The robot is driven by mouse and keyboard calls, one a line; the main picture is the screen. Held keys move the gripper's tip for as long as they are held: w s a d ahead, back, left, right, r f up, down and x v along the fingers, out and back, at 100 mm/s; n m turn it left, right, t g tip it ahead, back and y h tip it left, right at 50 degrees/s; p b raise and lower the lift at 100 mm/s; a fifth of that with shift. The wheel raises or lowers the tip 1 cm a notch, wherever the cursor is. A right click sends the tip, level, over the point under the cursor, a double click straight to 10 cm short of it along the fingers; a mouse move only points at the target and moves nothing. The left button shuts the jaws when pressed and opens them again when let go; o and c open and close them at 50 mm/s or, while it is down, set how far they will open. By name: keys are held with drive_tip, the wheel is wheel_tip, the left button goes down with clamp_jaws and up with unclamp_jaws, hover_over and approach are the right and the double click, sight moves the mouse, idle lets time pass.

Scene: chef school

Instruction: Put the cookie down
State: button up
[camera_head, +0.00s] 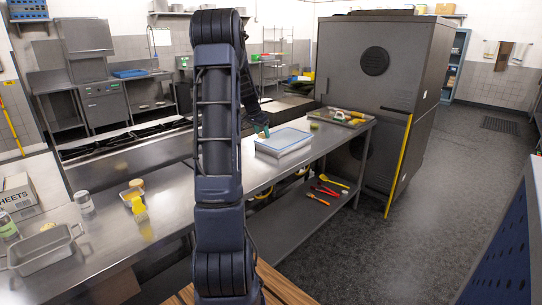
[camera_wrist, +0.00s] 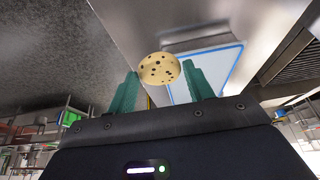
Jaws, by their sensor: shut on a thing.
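The cookie (camera_wrist: 159,68), round and pale with dark chips, is between the two green fingertips of my gripper (camera_wrist: 162,78) in the wrist view. My gripper is shut on it. I cannot make out the cookie clearly in the head view.
The steel counter (camera_head: 165,185) has bare room left of my arm. A tray (camera_head: 340,118) with items lies at the far right end, near a large grey cabinet (camera_head: 375,95).

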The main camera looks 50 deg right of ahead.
sight(264, 165)
wheel_tip(264, 165, down, 16)
drive_tip(key=shift+r, duration=0.2)
idle(0.4)
drive_tip(key=o, duration=0.9)
drive_tip(key=shift+f, duration=0.15)
drive_tip(key=shift+o, duration=0.2)
